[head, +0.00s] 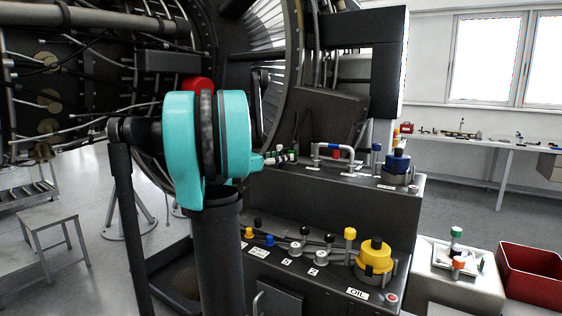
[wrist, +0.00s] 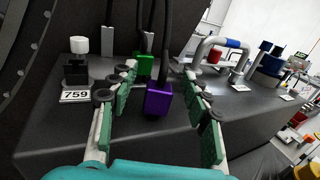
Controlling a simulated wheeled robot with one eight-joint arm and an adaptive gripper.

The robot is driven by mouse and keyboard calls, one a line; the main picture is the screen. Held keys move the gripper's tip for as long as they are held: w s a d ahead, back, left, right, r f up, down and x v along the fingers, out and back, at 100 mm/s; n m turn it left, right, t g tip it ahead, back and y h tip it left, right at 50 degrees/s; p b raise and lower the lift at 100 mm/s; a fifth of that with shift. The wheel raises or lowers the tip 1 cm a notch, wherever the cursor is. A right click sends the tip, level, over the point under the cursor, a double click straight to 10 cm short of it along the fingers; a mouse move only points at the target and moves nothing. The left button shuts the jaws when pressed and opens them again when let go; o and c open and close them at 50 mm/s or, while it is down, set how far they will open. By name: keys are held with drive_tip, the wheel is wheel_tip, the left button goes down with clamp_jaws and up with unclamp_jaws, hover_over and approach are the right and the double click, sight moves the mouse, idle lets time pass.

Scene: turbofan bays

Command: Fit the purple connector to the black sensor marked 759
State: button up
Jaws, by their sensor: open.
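The purple connector (wrist: 158,99) hangs on a black cable in the wrist view, in the gap between the two green-padded fingers of my gripper (wrist: 161,84). The gripper is open, and dark gaps show between the connector and both fingers. The black sensor (wrist: 76,72) with a white cap stands upright at the left on the dark bench top, behind its label 759 (wrist: 75,95). In the head view my gripper (head: 287,156) reaches over the upper bench step. I cannot make out the purple connector or sensor 759 there.
A green connector (wrist: 145,66) hangs just behind the purple one. A pipe handle (head: 333,150) and a blue-capped fitting (head: 397,163) stand to the right on the upper step. The lower step holds a yellow oil cap (head: 375,256) and several small fittings.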

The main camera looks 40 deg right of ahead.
clamp_jaws()
drive_tip(key=shift+r, duration=0.1)
idle(0.3)
wheel_tip(320, 180, up, 19)
drive_tip(key=w+d+f+n+t, duration=0.4)
drive_tip(key=w+f, duration=0.4)
drive_tip(key=w, duration=0.2)
drive_tip(key=d+t, duration=0.1)
drive_tip(key=t, duration=0.1)
drive_tip(key=shift+w+t+y, duration=0.2)
drive_tip(key=shift+t+y, duration=0.1)
drive_tip(key=shift+t, duration=0.1)
